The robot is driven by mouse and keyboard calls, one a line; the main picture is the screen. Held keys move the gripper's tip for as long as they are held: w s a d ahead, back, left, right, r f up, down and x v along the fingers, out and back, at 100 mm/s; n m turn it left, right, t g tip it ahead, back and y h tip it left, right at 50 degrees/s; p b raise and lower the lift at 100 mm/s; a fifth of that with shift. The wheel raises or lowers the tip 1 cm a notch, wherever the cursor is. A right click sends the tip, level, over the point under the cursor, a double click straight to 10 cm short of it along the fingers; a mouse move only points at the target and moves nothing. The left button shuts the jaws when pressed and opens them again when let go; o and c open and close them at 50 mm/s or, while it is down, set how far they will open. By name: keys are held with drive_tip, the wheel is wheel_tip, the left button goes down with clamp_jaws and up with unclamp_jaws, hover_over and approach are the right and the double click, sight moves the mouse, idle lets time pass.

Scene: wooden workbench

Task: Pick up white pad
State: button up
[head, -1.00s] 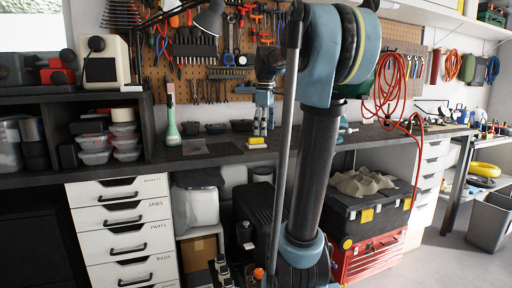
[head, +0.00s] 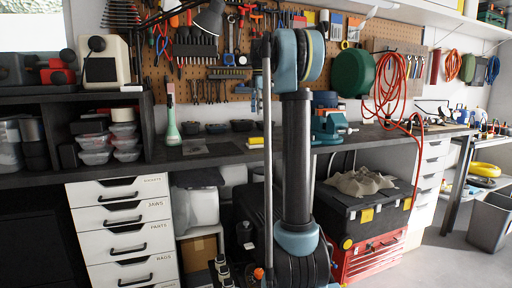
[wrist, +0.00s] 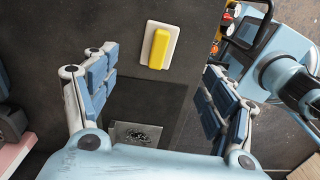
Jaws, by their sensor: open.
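The white pad (wrist: 175,38) lies flat on the dark bench top, with a yellow block (wrist: 159,48) on top of it, so only its border shows. In the head view the yellow block (head: 256,140) and the pad's pale edge are small, just left of my arm column. My gripper (wrist: 158,77) is open and empty in the wrist view, its blue-padded fingers wide apart. The pad lies ahead of the fingers, in line with the gap between them and not touching them. In the head view my gripper is mostly hidden behind my arm.
Black bowls sit behind.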

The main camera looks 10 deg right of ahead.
approach(257, 140)
drive_tip(key=f, duration=0.1)
drive_tip(key=w+f, duration=0.1)
drive_tip(key=f, duration=0.1)
drive_tip(key=d+f, duration=0.1)
drive_tip(key=f, duration=0.1)
drive_tip(key=shift+w+d, duration=0.1)
drive_tip(key=shift+w, duration=0.2)
drive_tip(key=shift+a+f, duration=0.25)
drive_tip(key=shift+f, duration=1.1)
drive_tip(key=shift+a+f, duration=0.2)
drive_tip(key=shift+f, duration=1.15)
drive_tip(key=c, duration=1.1)
